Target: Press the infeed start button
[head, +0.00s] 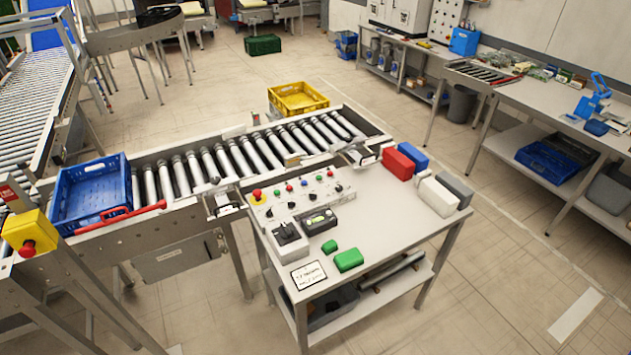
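A light grey control panel (297,193) sits at the back edge of the grey table, beside the roller conveyor. A row of small coloured buttons, including red, blue and green ones, and dark knobs runs to the right. Labels are too small to read, so I cannot tell which one is the infeed start button. Neither of my grippers shows in the head view.
A blue crate (91,171) stands at the left end of the roller conveyor (232,157). Red, blue, white and grey blocks stand at the table's right; two green blocks (348,260), two small devices and a card lie in front. A yellow crate (298,99) is behind the conveyor.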

